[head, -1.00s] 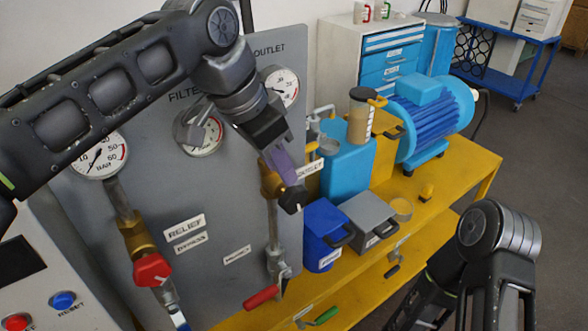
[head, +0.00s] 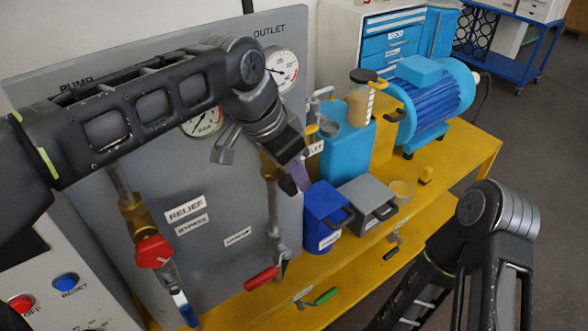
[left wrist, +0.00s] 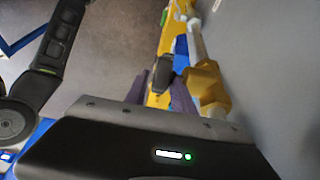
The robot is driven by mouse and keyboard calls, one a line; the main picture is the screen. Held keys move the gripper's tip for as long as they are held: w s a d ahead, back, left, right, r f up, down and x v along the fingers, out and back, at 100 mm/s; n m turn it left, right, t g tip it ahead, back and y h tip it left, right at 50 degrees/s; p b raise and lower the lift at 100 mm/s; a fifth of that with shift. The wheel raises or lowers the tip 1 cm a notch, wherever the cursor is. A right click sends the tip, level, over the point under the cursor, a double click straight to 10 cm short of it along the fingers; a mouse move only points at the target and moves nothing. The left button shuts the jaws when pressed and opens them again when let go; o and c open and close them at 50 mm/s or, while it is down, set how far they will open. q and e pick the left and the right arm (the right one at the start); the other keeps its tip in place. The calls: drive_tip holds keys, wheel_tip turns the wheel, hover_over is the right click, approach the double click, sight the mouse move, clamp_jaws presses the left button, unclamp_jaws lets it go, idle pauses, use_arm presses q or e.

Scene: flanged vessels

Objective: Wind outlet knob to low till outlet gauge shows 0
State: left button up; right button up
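The outlet gauge (head: 281,70) is a white round dial at the upper right of the grey panel; its reading is too small to tell. Below it a brass valve body (head: 268,168) sits on a vertical pipe; its brass shows at right in the left wrist view (left wrist: 208,85). My left gripper (head: 300,175) is at this valve and hides the outlet knob in the head view. In the left wrist view, the black outlet knob (left wrist: 162,77) shows between the two purple fingers, which stand apart. I cannot make out firm contact. My right gripper is out of view.
A second gauge (head: 203,121) is partly behind my left arm. A red valve handle (head: 153,251) and a red lever (head: 262,278) are lower on the panel. A blue bin (head: 325,215) and a grey bin (head: 367,205) stand close right of the valve on the yellow bench (head: 455,160).

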use_arm(q)
drive_tip(key=shift+f, duration=0.1)
drive_tip(key=shift+c, duration=0.5)
clamp_jaws()
drive_tip(key=shift+f+b, duration=0.15)
drive_tip(key=shift+b, duration=0.4)
drive_tip(key=t+h+b, duration=0.1)
drive_tip(key=b, duration=0.5)
drive_tip(key=t+h+b, duration=0.1)
drive_tip(key=h+b, duration=0.1)
drive_tip(key=b, duration=0.4)
drive_tip(key=a+t+h+b, duration=0.1)
drive_tip(key=h+b, duration=0.1)
drive_tip(key=b, duration=0.4)
drive_tip(key=shift+s+f+t, duration=0.3)
drive_tip(key=shift+f+t, duration=0.05)
drive_tip(key=shift+t, duration=0.05)
drive_tip(key=shift+r+h+b, duration=0.15)
drive_tip(key=shift+h+b, duration=0.15)
drive_tip(key=shift+b, duration=0.4)
drive_tip(key=shift+r, duration=0.15)
